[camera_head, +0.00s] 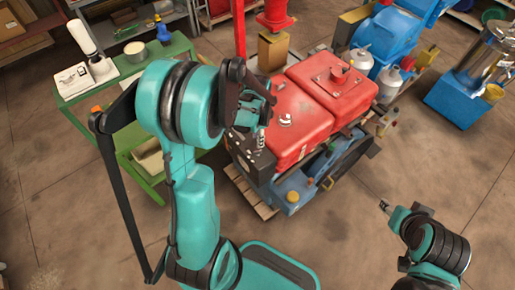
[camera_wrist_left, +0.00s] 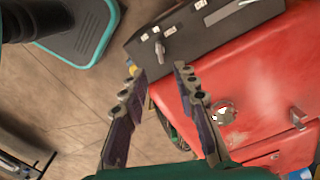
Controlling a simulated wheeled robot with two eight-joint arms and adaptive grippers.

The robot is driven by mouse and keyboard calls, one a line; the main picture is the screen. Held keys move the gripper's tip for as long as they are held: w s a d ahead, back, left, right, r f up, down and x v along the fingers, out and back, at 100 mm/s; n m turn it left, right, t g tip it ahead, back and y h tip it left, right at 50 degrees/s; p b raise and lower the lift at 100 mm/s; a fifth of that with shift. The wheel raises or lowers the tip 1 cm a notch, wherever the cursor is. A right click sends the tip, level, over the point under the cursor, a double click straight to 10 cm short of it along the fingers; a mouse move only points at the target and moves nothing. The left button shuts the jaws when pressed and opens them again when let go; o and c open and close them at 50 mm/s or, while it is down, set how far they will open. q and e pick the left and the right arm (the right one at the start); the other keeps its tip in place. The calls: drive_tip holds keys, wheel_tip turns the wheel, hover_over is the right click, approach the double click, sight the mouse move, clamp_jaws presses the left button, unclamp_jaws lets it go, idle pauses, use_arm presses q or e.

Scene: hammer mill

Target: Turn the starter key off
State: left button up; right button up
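The starter key (camera_wrist_left: 160,50) is a small silver piece standing out from the dark control panel (camera_wrist_left: 205,32) of the red engine. In the head view the panel (camera_head: 257,160) is at the engine's near left end, and the key cannot be made out behind my left gripper (camera_head: 259,132). In the left wrist view my left gripper (camera_wrist_left: 158,72) is open and empty. Its two fingers are apart, with the key just past the gap between the tips. My right gripper (camera_head: 385,206) is at the lower right, away from the engine; its opening is too small to judge.
The red engine cover (camera_head: 330,90) lies right of the panel. A green cart (camera_head: 120,75) with bottles and a white device stands at the left. A blue machine (camera_head: 390,40) and white cylinders are behind.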

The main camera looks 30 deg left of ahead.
sight(257, 151)
use_arm(q)
drive_tip(key=shift+a+f, duration=0.15)
drive_tip(key=shift+f, duration=0.3)
wheel_tip(257, 151, down, 8)
drive_tip(key=b, duration=0.3)
drive_tip(key=shift+r, duration=0.2)
clamp_jaws()
